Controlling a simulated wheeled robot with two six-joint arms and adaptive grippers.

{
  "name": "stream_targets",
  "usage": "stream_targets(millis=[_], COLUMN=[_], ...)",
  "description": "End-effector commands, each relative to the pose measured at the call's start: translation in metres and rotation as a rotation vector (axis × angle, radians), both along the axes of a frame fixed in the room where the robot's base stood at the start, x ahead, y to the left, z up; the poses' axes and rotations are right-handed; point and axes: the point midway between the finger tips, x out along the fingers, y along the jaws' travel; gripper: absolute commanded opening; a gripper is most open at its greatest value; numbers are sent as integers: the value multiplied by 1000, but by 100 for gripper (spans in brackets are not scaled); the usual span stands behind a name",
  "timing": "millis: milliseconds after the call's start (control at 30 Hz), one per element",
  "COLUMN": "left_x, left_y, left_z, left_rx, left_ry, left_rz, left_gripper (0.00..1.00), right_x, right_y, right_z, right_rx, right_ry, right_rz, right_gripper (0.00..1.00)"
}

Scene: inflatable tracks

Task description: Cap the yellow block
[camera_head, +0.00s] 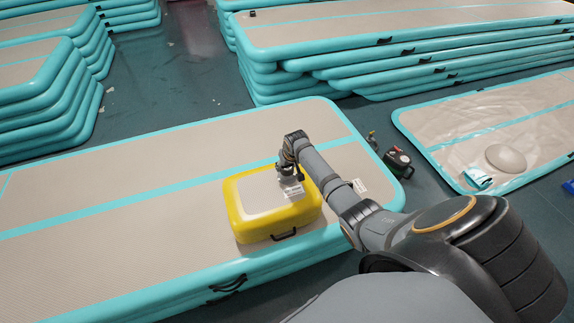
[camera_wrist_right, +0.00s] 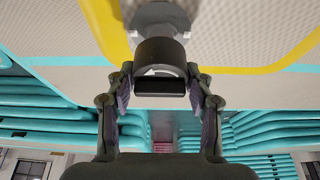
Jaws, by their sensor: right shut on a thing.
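The yellow block (camera_head: 243,220) with its pale top lies on the long beige and turquoise track (camera_head: 90,200). Its yellow edge and pale top also show in the right wrist view (camera_wrist_right: 108,30). My right gripper (camera_head: 290,182) is over the block's top, towards its right side. In the wrist view the gripper (camera_wrist_right: 162,86) is shut on a dark round cap (camera_wrist_right: 160,52). A grey round fitting (camera_wrist_right: 158,15) on the block's top shows just beyond the cap. I cannot tell whether cap and fitting touch. My left gripper is out of view.
A dark pump-like device (camera_head: 398,163) stands on the floor at the track's right end. A flat deflated track (camera_head: 500,125) lies further right. Stacked tracks (camera_head: 300,65) stand behind and at the left (camera_head: 45,110). The block's handle (camera_head: 284,235) faces the near side.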

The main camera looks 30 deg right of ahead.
Motion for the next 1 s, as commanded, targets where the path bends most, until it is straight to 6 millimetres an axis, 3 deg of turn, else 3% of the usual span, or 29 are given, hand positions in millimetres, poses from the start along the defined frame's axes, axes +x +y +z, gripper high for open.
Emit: stream_targets(millis=[1000], left_x=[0], left_y=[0], left_z=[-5], left_rx=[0], left_ry=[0], left_rz=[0], left_gripper=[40], right_x=[0], right_y=[0], right_z=[-14], right_rx=[0], right_ry=[0], right_rz=[0], right_gripper=[28])
